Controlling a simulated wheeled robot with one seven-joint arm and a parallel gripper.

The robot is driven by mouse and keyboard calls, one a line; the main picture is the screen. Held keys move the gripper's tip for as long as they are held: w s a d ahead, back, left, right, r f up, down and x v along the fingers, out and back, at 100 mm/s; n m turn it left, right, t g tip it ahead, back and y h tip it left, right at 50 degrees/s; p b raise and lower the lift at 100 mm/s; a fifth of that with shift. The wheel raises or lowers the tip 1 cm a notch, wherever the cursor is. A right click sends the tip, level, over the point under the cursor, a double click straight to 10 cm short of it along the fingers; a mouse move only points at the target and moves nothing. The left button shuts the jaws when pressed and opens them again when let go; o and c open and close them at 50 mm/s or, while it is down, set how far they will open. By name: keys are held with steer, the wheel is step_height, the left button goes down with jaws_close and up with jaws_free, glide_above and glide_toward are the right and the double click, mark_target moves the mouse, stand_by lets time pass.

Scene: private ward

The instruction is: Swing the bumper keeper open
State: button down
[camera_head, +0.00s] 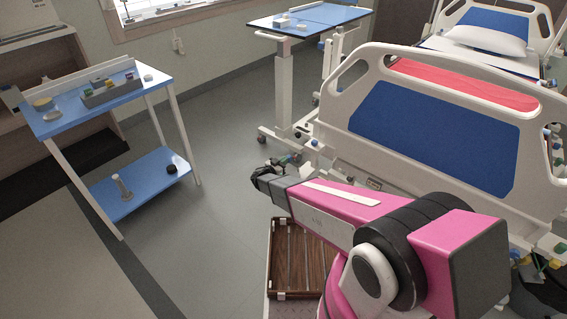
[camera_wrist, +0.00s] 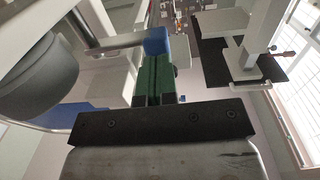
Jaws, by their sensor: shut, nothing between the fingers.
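At the near foot end of the bed (camera_head: 430,125), a small blue piece (camera_head: 314,143) shows low at the left corner. In the wrist view a grey bar (camera_wrist: 118,42) ends in a blue block (camera_wrist: 157,43); this looks like the bumper keeper, but I cannot be sure. My gripper (camera_head: 268,174) is low beside the bed's left foot corner. In the wrist view its green fingers (camera_wrist: 154,78) are together and empty, just below the blue block in the picture. I cannot tell whether they touch it. A large grey round part (camera_wrist: 38,82) is at left.
A blue-topped overbed table (camera_head: 310,17) on a wheeled base stands behind. A side table (camera_head: 85,100) with small items and a lower shelf is at left. A slatted wooden tray (camera_head: 300,258) lies below my arm. The floor between the side table and bed is clear.

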steer(key=shift+w, duration=0.1)
steer(key=w+m+g+h, duration=0.1)
steer(key=g, duration=0.1)
steer(key=w+d+m+g+h, duration=0.1)
steer(key=m+g+h, duration=0.1)
steer(key=w+m+g+h, duration=0.1)
steer(key=shift+d+m+g, duration=0.25)
steer(key=shift+m+g, duration=0.05)
steer(key=shift+g, duration=0.1)
steer(key=shift+w+x, duration=0.15)
steer(key=shift+x, duration=0.65)
steer(key=shift+w+x, duration=0.15)
steer(key=shift+x, duration=0.65)
steer(key=shift+w, duration=0.1)
